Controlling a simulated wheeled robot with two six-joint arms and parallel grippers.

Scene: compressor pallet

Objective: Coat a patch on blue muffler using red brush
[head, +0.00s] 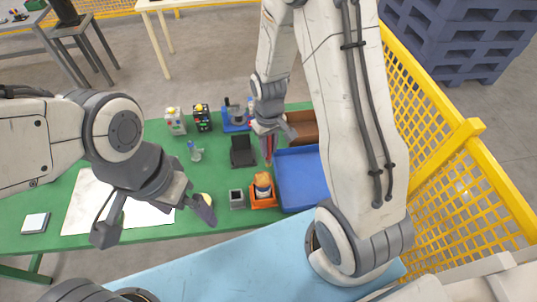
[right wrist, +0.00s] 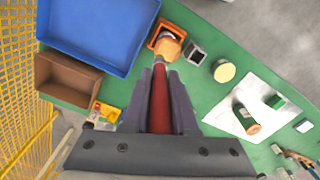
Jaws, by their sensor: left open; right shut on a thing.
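My right gripper (head: 270,130) is shut on the red brush (head: 268,150), which hangs above the green table. In the right wrist view the red handle (right wrist: 159,105) lies between the fingers, and its far end overlaps the jar (right wrist: 171,50) in the orange holder (right wrist: 155,36). I cannot tell whether they touch. My left gripper (head: 155,220) is open and empty, over the white sheet at the table's left. I cannot pick out the blue muffler for sure; a blue piece with a grey part (head: 236,118) stands at the back of the table.
A blue tray (head: 298,180) and a brown bin (head: 302,127) stand at the right. A black stand (head: 242,152) and a small grey box (head: 237,199) are left of the jar. A yellow fence (head: 470,190) runs along the right.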

